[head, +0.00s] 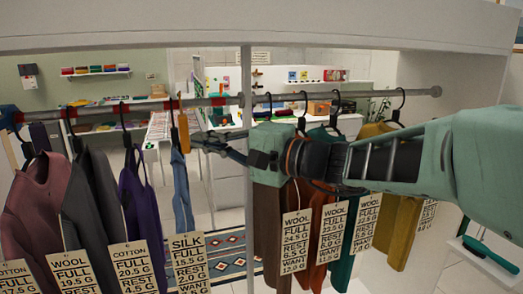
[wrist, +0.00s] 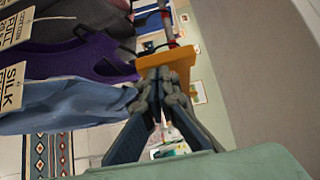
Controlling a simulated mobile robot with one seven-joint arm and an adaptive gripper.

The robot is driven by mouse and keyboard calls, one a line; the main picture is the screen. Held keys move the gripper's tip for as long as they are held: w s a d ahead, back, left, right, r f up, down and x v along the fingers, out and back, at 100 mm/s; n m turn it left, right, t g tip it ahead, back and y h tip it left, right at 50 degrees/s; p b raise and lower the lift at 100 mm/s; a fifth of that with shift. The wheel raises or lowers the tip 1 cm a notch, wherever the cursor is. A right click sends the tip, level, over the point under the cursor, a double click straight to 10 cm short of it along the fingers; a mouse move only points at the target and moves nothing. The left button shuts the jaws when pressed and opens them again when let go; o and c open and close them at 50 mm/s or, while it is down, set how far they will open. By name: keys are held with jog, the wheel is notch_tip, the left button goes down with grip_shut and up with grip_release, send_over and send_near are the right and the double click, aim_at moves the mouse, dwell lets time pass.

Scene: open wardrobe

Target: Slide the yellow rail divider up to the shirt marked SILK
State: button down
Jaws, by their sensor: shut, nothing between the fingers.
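The yellow divider (head: 184,133) hangs on the rail just right of the light blue shirt (head: 181,190), whose tag (head: 189,262) reads SILK. In the head view the divider and the shirt's hanger look very close; I cannot tell whether they touch. My gripper (head: 195,142) is shut and empty, with its fingertips at the divider's right side. In the wrist view the yellow divider (wrist: 168,62) stands right in front of my gripper's fingertips (wrist: 163,78), seemingly against them. The blue SILK shirt (wrist: 65,105) lies left of the fingers there.
The rail (head: 225,99) runs across the wardrobe. Purple (head: 138,190), grey and mauve garments hang left of the SILK shirt. Several WOOL garments (head: 320,220) hang on the right, partly behind my arm. A pale upright post (head: 246,75) stands behind the rail.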

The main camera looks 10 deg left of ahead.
jog(key=shift+s+a, duration=0.3)
jog(key=shift+a, duration=0.15)
